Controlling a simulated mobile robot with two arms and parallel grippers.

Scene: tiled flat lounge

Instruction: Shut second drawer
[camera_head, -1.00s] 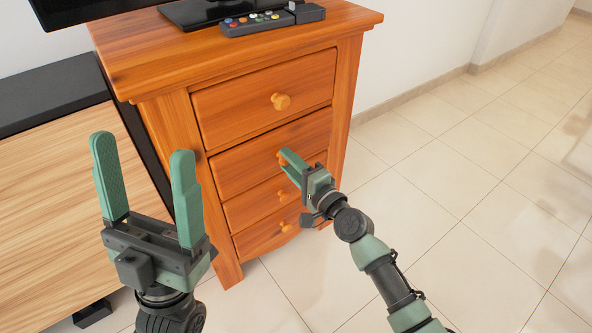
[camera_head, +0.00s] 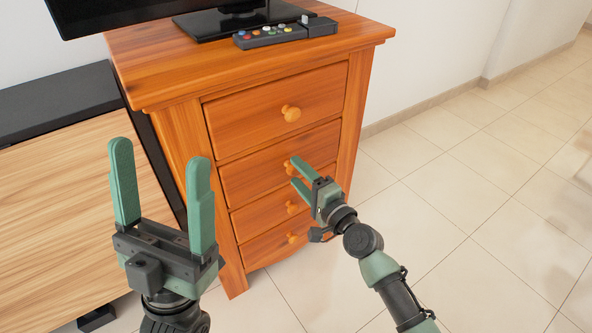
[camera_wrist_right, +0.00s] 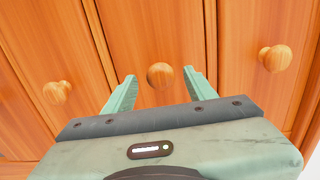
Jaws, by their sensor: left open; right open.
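The orange wooden chest of drawers (camera_head: 180,165) stands ahead, with its drawers stacked one above another. Its second drawer (camera_head: 245,178) from the top looks about flush with the front, with no clear gap. My right gripper (camera_head: 294,171) is open at this drawer, partly covering its round knob (camera_head: 288,167). In the right wrist view the knob (camera_wrist_right: 160,76) shows between the open fingers of the right gripper (camera_wrist_right: 158,92), with no visible grip on it. My left gripper (camera_head: 160,185) is open and empty, raised in front of the chest's left side.
A remote control (camera_head: 272,37) and a dark monitor stand (camera_head: 215,24) are on the chest top. A low wood-and-black cabinet (camera_head: 55,185) stands to the left. The top drawer (camera_head: 260,110) looks shut. Tiled floor (camera_head: 470,190) is clear to the right.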

